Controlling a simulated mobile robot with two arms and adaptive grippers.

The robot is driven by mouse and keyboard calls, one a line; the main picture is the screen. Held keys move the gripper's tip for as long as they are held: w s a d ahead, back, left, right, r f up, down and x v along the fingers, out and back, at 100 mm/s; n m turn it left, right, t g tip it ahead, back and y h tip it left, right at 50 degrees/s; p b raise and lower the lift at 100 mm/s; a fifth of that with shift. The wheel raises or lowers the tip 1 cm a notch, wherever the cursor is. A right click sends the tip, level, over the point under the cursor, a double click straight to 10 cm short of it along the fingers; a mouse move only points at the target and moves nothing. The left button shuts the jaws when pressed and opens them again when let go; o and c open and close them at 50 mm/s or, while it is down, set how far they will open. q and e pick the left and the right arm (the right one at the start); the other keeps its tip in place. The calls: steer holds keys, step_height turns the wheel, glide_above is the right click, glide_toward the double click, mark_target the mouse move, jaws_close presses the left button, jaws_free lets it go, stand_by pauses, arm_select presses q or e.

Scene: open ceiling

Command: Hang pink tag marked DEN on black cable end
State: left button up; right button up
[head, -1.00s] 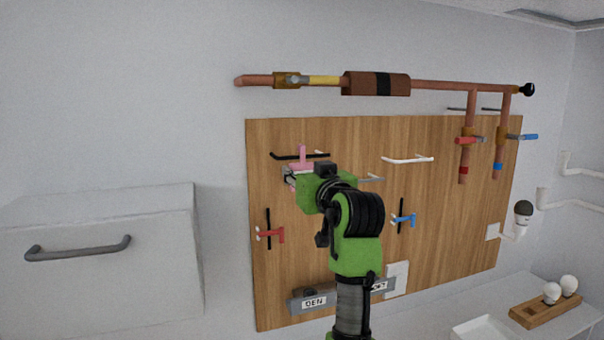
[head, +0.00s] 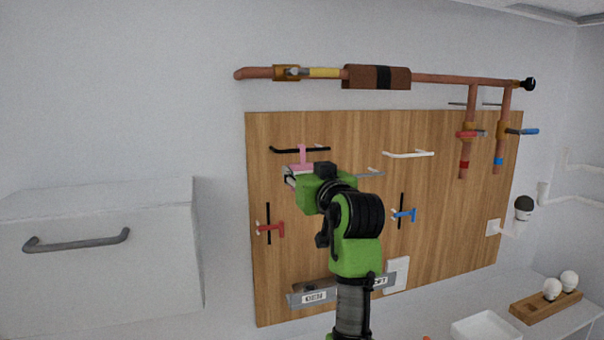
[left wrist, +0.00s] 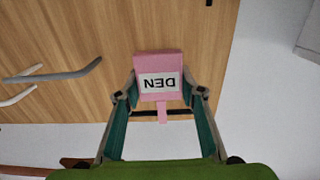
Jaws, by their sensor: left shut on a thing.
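The pink tag (left wrist: 160,65) marked DEN (left wrist: 160,82) is between the fingers of my left gripper (left wrist: 160,95), which is shut on it. Its lettering is upside down in the left wrist view. In the head view my left gripper (head: 290,178) is below a black cable end (head: 285,150), a thin black bar at the upper left of the wooden board. The tag's narrow pink strip (head: 303,155) rises to this bar and overlaps it. I cannot tell whether the strip is hooked over the bar or only in front of it. My right gripper is not in view.
The wooden board (head: 440,240) also bears a white bar (head: 408,154), a grey bar (head: 371,173), a red-handled piece (head: 270,228) and a blue-handled piece (head: 403,214). A copper pipe (head: 440,79) runs above. A white cabinet (head: 100,280) stands at the left.

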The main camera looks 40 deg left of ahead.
arm_select(q)
steer(key=o, duration=1.2)
steer(key=v, duration=1.2)
steer(key=shift+f, duration=0.1)
